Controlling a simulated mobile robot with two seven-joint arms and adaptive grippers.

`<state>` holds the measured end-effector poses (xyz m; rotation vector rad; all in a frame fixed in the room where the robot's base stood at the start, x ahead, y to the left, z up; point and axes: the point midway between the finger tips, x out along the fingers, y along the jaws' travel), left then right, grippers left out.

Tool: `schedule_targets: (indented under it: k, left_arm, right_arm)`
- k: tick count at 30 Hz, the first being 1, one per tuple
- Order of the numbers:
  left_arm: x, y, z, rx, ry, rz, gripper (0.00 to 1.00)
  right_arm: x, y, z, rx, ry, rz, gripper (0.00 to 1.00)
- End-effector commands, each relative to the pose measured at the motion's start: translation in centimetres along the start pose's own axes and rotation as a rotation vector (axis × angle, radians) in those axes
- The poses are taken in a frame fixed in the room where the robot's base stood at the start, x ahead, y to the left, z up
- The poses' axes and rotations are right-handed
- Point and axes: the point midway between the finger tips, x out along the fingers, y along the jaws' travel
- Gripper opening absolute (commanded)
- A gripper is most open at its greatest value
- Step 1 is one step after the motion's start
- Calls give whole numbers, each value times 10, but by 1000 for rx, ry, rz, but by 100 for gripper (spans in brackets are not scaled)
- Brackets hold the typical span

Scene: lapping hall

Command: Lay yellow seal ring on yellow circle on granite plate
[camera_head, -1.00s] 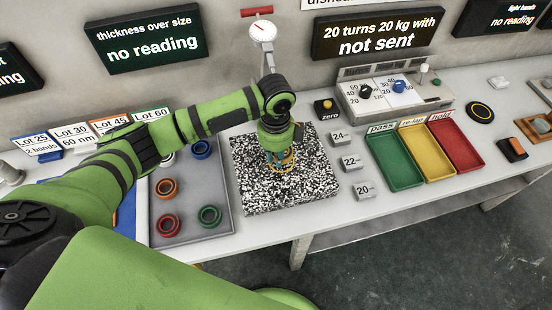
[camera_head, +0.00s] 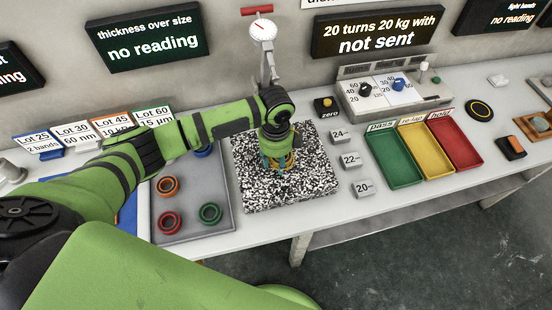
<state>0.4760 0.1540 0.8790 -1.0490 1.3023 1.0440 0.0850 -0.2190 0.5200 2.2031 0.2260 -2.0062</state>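My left gripper (camera_head: 278,170) points down over the speckled granite plate (camera_head: 310,185), with its fingertips close to the plate's surface near the middle. A bit of yellow (camera_head: 289,160) shows at the fingers. The fingers hide most of it, so I cannot tell how much is the yellow seal ring and how much the yellow circle. I cannot tell whether the fingers are shut on the ring or apart from it. My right gripper is not in view.
A grey tray (camera_head: 190,232) left of the plate holds red and green rings and a partly hidden blue one. A dial gauge (camera_head: 263,32) stands behind the plate. Weight blocks marked 24, 22 and 20 (camera_head: 364,188) stand close to its right. Green, yellow and red bins (camera_head: 398,180) lie farther right.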

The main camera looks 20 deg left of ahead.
Motion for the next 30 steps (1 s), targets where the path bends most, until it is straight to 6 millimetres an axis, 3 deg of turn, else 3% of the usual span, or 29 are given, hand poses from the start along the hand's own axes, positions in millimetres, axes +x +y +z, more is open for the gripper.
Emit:
schedule_targets:
  k: [5, 18, 24, 30]
  left_arm:
    - [-14, -2, 0, -1, 2, -4, 40]
    - [-102, -1, 0, 0, 0, -4, 40]
    - [-121, -1, 0, 0, 1, -1, 40]
    - [-124, 0, 0, 0, 0, 1, 40]
  right_arm:
    - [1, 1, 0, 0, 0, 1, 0]
    - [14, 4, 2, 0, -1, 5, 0]
    - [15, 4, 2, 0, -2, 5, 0]
    - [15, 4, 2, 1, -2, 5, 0]
